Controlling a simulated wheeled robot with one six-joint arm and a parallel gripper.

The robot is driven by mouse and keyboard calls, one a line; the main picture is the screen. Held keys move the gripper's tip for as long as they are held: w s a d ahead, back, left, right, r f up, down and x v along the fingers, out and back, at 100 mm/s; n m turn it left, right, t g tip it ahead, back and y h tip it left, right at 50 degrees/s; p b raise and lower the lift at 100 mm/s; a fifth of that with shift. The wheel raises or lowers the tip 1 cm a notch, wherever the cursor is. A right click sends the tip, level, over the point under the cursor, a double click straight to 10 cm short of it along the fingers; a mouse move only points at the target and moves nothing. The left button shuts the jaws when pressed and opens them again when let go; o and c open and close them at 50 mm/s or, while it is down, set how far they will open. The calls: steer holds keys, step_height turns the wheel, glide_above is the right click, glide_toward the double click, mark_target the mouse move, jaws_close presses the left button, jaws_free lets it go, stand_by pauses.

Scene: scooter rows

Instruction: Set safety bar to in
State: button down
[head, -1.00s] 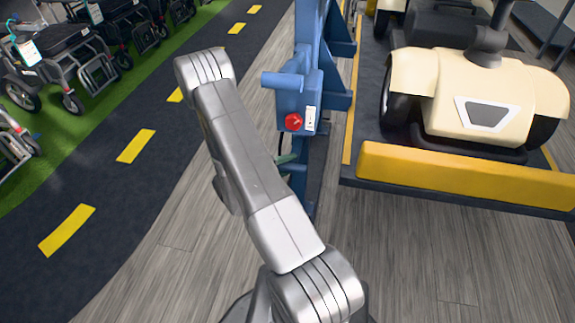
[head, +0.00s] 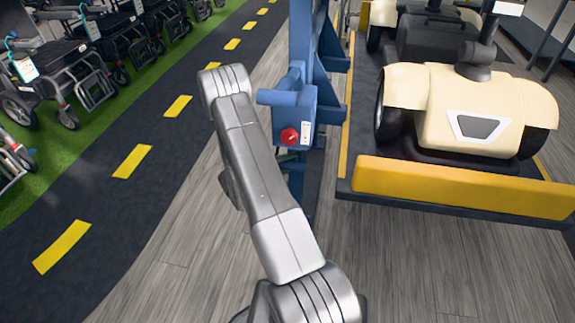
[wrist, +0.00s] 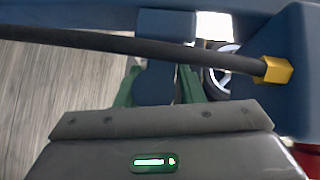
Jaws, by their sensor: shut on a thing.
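My gripper (wrist: 155,86) shows its two green fingers in the wrist view, closed around a dark blue part (wrist: 154,84) below a blue beam. In the head view my arm mostly hides the gripper, with only a bit of green showing behind the blue post (head: 303,40). The post carries a blue box (head: 300,112) with a red knob (head: 289,135) and a white label. I cannot tell for certain which part is the safety bar. A yellow bar (head: 460,187) lies across the front of the scooter platform.
A cream scooter (head: 480,110) stands on the dark platform right of the post. In the wrist view a black rod or cable (wrist: 130,46) with a yellow end crosses close above the gripper. Wheelchairs (head: 70,75) stand on green at left. Wooden floor in front is clear.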

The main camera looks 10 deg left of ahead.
steer(key=c, duration=1.3)
jaws_free()
steer(key=shift+f, duration=0.25)
steer(key=shift+o, duration=1)
steer(key=shift+w+f, duration=0.1)
steer(key=shift+w, duration=0.05)
steer(key=shift+a+r, duration=0.2)
steer(key=shift+a, duration=0.05)
steer(key=p+v, duration=0.2)
steer(key=v, duration=1.1)
steer(key=shift+s, duration=0.35)
steer(key=shift+w+d, duration=0.1)
